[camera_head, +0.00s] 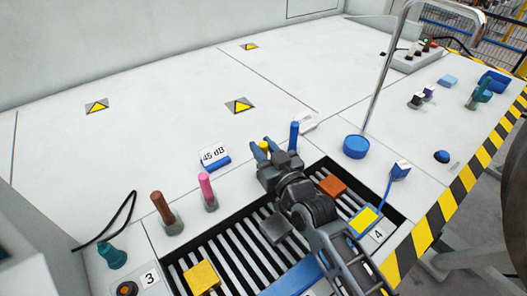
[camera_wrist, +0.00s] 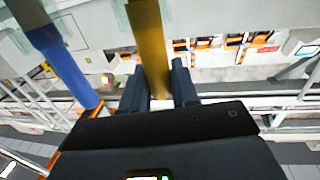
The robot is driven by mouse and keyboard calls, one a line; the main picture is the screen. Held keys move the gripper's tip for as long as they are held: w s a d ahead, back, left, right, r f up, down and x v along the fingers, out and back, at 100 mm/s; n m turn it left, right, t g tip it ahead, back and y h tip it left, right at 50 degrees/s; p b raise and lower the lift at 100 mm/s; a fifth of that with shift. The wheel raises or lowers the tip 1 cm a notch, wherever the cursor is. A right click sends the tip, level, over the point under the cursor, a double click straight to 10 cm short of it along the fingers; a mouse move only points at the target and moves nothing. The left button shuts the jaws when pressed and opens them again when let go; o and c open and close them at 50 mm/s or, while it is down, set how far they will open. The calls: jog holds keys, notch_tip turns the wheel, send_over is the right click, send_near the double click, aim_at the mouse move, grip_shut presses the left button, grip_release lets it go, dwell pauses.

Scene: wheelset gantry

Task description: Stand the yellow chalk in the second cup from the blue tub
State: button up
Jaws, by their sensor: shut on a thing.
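The yellow chalk (camera_head: 264,146) is held between the fingers of my gripper (camera_head: 266,149), with only its top showing in the head view. In the wrist view the yellow chalk (camera_wrist: 152,50) runs between both fingers of my gripper (camera_wrist: 159,88). Its far end shows between pale see-through walls, apparently of a cup (camera_wrist: 120,22); how deep it sits I cannot tell. The blue chalk (camera_head: 294,133) stands to the right; it also shows in the wrist view (camera_wrist: 62,62). The blue tub (camera_head: 357,147) is farther right. My gripper hides the cup in the head view.
Pink chalk (camera_head: 206,186) and brown chalk (camera_head: 162,207) stand in cups to the left. A "45 dB" label block (camera_head: 215,157) lies nearby. A slatted tray area (camera_head: 236,252) with coloured blocks is in front. A metal hoop (camera_head: 385,80) rises behind the tub. The white table behind is mostly clear.

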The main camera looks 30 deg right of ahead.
jog(key=o, duration=0.9)
jog(key=shift+s+r, duration=0.1)
jog(key=shift+r, duration=0.1)
jog(key=s, duration=0.7)
jog(key=shift+s+d+f, duration=0.1)
jog(key=shift+s+d, duration=0.05)
